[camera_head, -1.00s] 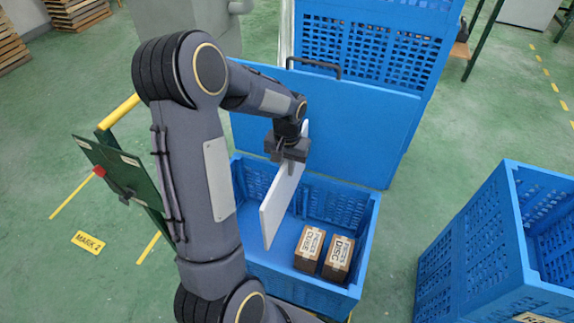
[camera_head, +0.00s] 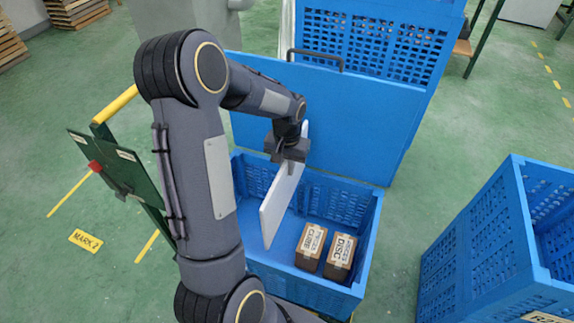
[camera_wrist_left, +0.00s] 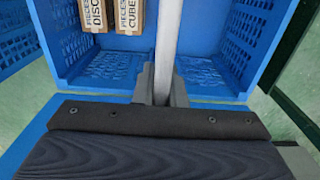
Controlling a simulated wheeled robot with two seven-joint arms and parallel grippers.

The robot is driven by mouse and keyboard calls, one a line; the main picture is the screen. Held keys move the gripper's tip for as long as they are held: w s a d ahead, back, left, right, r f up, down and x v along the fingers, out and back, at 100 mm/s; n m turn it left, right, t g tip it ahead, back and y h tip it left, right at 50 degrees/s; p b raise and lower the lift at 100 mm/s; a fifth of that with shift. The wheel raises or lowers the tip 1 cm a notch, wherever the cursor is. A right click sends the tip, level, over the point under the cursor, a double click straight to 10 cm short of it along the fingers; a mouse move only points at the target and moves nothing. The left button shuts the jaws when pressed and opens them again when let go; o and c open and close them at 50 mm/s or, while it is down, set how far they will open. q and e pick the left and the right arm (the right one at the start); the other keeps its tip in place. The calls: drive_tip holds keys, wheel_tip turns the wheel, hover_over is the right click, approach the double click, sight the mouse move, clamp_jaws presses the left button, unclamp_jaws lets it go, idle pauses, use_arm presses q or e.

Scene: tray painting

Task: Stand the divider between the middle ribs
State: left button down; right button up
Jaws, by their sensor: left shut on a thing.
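The divider is a white panel (camera_head: 277,203) held upright over the blue crate (camera_head: 372,225). My left gripper (camera_head: 290,160) is shut on its top edge. In the left wrist view the gripper (camera_wrist_left: 162,85) pinches the divider (camera_wrist_left: 166,35), which runs away from it. The divider splits the view of the crate (camera_wrist_left: 85,72) into two sides. The lower edge of the divider is in or just above the crate; I cannot tell if it touches the floor. My right gripper is not in view.
Two brown boxes, marked cube (camera_head: 311,247) and disc (camera_head: 340,257), stand in the crate, right of the divider. A large blue panel (camera_head: 340,125) stands behind the crate. Another blue crate (camera_head: 480,245) is at the right. Green floor (camera_head: 420,200) lies between.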

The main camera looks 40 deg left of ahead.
sight(287, 182)
use_arm(q)
wheel_tip(287, 182, down, 7)
drive_tip(key=b, duration=0.5)
drive_tip(key=shift+f, duration=0.1)
wheel_tip(287, 182, down, 7)
drive_tip(key=shift+r+p, duration=0.15)
drive_tip(key=shift+p, duration=1)
